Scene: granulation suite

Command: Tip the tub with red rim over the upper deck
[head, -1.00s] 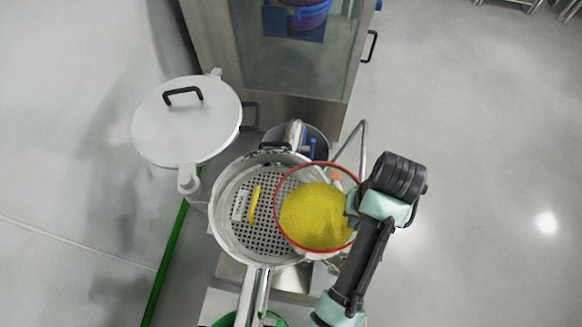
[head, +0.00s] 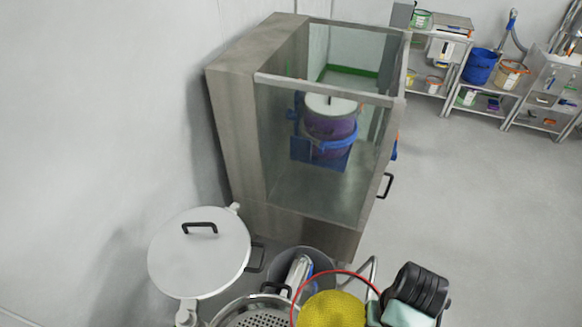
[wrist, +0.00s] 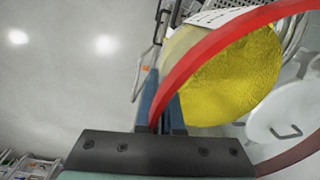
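The tub with the red rim (head: 346,273) shows at the bottom of the head view, full of yellow granular material (head: 332,309). It is held above the right part of the perforated upper deck (head: 262,320), which is mostly cut off by the frame's lower edge. In the wrist view the red rim (wrist: 213,44) crosses between the fingers of my gripper (wrist: 166,103). My gripper (head: 375,309) is shut on the rim at the tub's right side. The yellow material stays inside the rim. I cannot tell how far the tub is tilted.
A round white lid (head: 200,255) with a black handle stands open left of the deck. A glass-fronted cabinet (head: 235,130) holding a purple and blue container (head: 328,135) stands behind. Shelves (head: 455,75) are far right. The floor (head: 480,200) between is clear.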

